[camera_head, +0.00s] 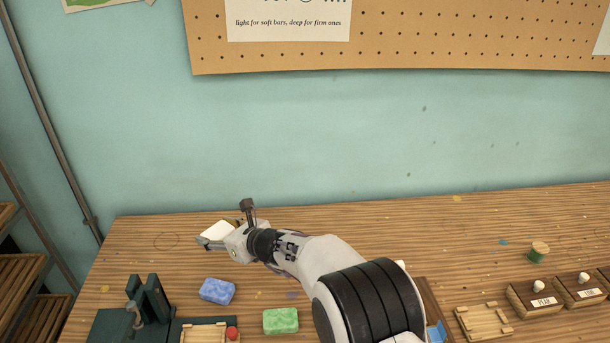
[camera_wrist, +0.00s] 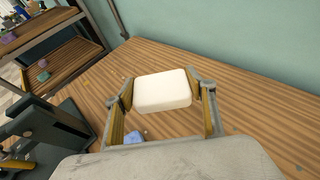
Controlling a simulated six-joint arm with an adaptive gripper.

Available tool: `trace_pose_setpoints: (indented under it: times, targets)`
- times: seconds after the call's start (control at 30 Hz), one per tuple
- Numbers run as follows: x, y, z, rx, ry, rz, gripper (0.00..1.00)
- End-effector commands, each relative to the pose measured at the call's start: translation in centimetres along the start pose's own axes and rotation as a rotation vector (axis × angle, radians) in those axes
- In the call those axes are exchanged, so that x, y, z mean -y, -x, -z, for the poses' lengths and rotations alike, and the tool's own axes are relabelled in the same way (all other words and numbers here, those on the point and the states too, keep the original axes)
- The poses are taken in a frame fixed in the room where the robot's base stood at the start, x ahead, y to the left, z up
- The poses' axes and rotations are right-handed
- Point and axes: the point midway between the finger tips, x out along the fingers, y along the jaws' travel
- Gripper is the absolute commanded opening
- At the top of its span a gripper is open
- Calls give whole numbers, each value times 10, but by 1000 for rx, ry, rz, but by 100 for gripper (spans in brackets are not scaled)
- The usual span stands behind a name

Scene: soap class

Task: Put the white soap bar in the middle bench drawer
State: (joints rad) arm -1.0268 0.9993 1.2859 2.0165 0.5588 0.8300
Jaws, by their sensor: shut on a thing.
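The white soap bar (camera_head: 217,230) is at the left part of the bench in the head view. My gripper (camera_wrist: 163,96) is shut on it, with one finger on each side of the bar in the wrist view. The bar looks level there; whether it is clear of the bench top I cannot tell. Small wooden boxes with white knobs and label cards stand at the right, one left (camera_head: 534,297) and one beside it (camera_head: 582,289), with part of another at the picture edge. They look closed. Whether one is the middle bench drawer I cannot tell.
A blue soap (camera_head: 217,291) and a green soap (camera_head: 281,321) lie in front of my gripper. A dark green press (camera_head: 147,306) stands front left. A slatted wooden rack (camera_head: 484,321) and a spool (camera_head: 539,252) are at the right. The bench's back middle is clear.

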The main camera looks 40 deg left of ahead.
Motion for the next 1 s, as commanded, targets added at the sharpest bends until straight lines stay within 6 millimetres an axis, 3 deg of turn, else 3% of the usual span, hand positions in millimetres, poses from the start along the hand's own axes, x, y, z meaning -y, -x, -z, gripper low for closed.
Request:
trace_pose_setpoints:
  times: [0.47, 0.73, 0.87, 1.0]
  targets:
    - [0, 0, -3, 2, 9, -20, 28]
    - [-6, 5, 21, -1, 3, -16, 28]
    - [-2, 17, 33, -1, -4, 5, 28]
    - [22, 42, 45, 1, -26, 60, 28]
